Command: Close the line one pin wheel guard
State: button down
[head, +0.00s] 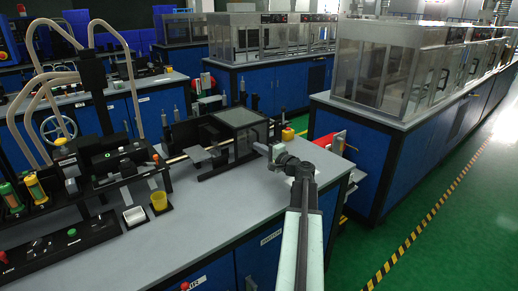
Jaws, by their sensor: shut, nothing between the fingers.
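A dark-framed guard with a clear grey panel (238,117) stands at the back of the grey bench, in the middle of the head view. It sits on a dark housing at the end of a rail; I take it for the pin wheel guard. I cannot tell from this view whether it is fully down. My gripper (261,148) is just right of and in front of the guard, pointing left. It is shut and empty.
The grey bench top (215,215) is clear in front of the guard. A red part (330,142) sticks out beyond the bench's right end. Enclosed machines (400,70) stand behind right.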

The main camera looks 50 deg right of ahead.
jog(key=d, duration=0.3)
jog(key=shift+s+d+r, duration=0.1)
jog(key=shift+s+d, duration=0.25)
jog(key=shift+s, duration=0.05)
jog(key=s, duration=0.7)
jog(key=s+a, duration=0.1)
jog(key=s, duration=0.2)
jog(key=shift+s, duration=0.35)
jog(key=d, duration=0.5)
jog(key=w+a, duration=0.3)
jog(key=w, duration=0.8)
jog(key=shift+a, duration=0.25)
jog(key=shift+s, duration=0.1)
